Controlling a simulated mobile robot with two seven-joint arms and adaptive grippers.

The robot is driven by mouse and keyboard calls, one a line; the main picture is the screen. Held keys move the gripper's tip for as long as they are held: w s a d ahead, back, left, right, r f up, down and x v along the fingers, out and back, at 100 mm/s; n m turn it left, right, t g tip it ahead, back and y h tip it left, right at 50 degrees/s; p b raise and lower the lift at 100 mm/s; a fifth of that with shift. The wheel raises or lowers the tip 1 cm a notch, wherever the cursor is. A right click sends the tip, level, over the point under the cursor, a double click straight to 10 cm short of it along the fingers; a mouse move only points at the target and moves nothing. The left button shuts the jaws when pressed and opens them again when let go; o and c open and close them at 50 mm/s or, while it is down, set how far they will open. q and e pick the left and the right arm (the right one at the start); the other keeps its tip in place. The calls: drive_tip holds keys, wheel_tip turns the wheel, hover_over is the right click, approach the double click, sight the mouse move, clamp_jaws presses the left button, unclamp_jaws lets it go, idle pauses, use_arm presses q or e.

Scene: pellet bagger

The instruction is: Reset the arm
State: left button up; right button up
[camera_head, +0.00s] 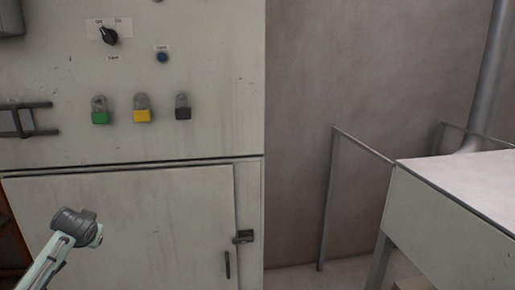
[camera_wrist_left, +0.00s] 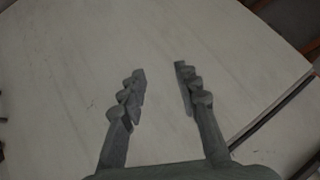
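My left gripper (camera_wrist_left: 160,72) shows in the left wrist view. Its two dark fingers stand apart with nothing between them, over a pale flat surface (camera_wrist_left: 60,60). In the head view, part of my left arm (camera_head: 72,228) comes in at the lower left, in front of the cabinet door (camera_head: 150,215). The fingers cannot be made out there. My right arm and gripper are in neither view.
A door latch (camera_head: 243,236) sticks out. A pale box-like structure (camera_head: 450,225) stands at the right.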

use_arm(q)
drive_tip(key=s+d+f+m+g+h, duration=0.1)
drive_tip(key=s+d+f+m+g, duration=0.15)
drive_tip(key=s+f, duration=1.05)
drive_tip(key=s+d+f+m+g+h, duration=0.1)
drive_tip(key=s+d+f+m, duration=0.15)
drive_tip(key=s+f, duration=1.1)
drive_tip(key=s+d+f+n+h, duration=0.1)
drive_tip(key=s+d+f, duration=0.1)
drive_tip(key=d, duration=0.6)
drive_tip(key=s+d+f+n+g+h, duration=0.1)
drive_tip(key=s+d+f+h, duration=0.1)
drive_tip(key=d, duration=0.6)
drive_tip(key=shift+d+f+n, duration=0.25)
drive_tip(key=shift+f+n, duration=0.05)
drive_tip(key=shift+f, duration=0.5)
